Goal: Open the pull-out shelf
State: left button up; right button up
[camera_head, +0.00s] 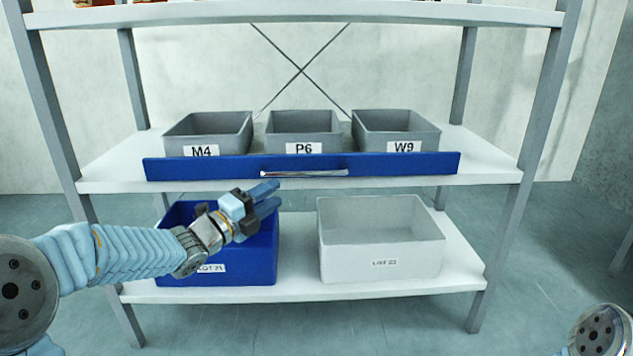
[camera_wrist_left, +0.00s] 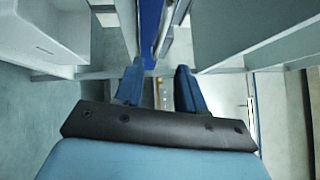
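The pull-out shelf has a long blue front panel (camera_head: 400,166) across the middle level of the rack. A thin silvery handle (camera_head: 310,173) runs along the middle of that panel. In the left wrist view the blue panel (camera_wrist_left: 150,25) and the handle (camera_wrist_left: 166,30) show as strips ahead of the fingers. My left gripper (camera_head: 270,197) is just below and in front of the handle's left part, fingers pointing right. In the left wrist view its fingers (camera_wrist_left: 159,88) are apart with nothing held between them. Contact with the handle is not visible. My right gripper is out of view.
Grey bins M4 (camera_head: 207,123), P6 (camera_head: 303,122) and W9 (camera_head: 396,120) stand behind the blue panel. Below are a blue bin (camera_head: 235,270), partly hidden by my left arm, and a white bin (camera_head: 380,235). Rack posts (camera_head: 540,130) stand at both sides.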

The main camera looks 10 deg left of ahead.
aim_at(304, 175)
pick_arm(q)
jog(key=p+x, duration=0.1)
jog(key=x, duration=1.1)
jog(key=shift+f, duration=0.1)
grip_shut()
